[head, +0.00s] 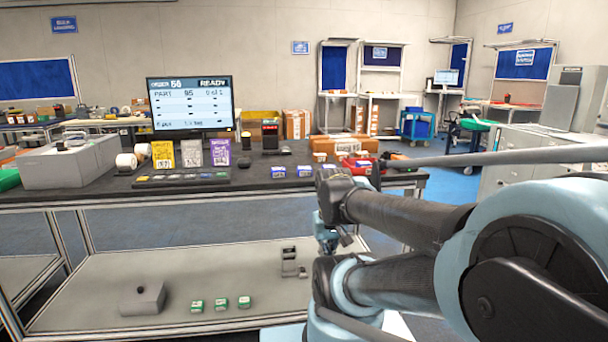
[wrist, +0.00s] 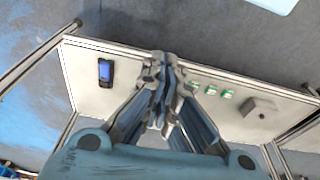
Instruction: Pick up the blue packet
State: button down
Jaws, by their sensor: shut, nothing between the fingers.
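I cannot tell which is the task's blue packet. My gripper (wrist: 160,62) is shut and empty in the wrist view, pointing over the pale lower shelf (wrist: 135,100). No blue packet shows in the wrist view. In the head view my arm reaches in from the right, and the fingertips are not clear there.
The lower shelf holds green boxes (head: 221,304), a grey block (head: 142,299) and a dark handheld device (wrist: 105,72). On the tabletop stand a monitor (head: 190,103), yellow (head: 163,155) and purple (head: 220,152) cards, a grey case (head: 68,163) and cardboard boxes (head: 345,145).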

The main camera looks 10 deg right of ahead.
jog(key=c, duration=2.1)
grip_release()
jog(key=shift+c, duration=0.2)
jog(key=o, duration=0.9)
notch_tip(320, 180, up, 2)
jog(key=shift+s+r+m, duration=0.1)
jog(key=shift+m, duration=0.2)
jog(key=o, duration=0.5)
jog(key=shift+w+a+r+m, duration=0.2)
jog(key=shift+w+r+m, duration=0.2)
jog(key=shift+w+r, duration=0.5)
jog(key=w+r+m, duration=0.2)
jog(key=w+r, duration=0.2)
jog(key=w+r+m+y, duration=0.1)
jog(key=w+r+m, duration=0.1)
jog(key=r, duration=0.3)
jog(key=w+r+m+g, duration=0.1)
jog(key=w+r+m, duration=0.1)
jog(key=w+r, duration=0.3)
jog(key=shift+w+d, duration=0.2)
jog(key=shift+w, duration=0.15)
notch_tip(320, 180, up, 14)
jog(key=m+g+y, duration=0.1)
jog(key=m+y, duration=0.1)
jog(key=m, duration=0.9)
send_over(305, 167)
jog(key=d, duration=0.5)
jog(key=x, duration=1.7)
jog(key=shift+s+a, duration=0.25)
jog(key=shift+s, duration=0.15)
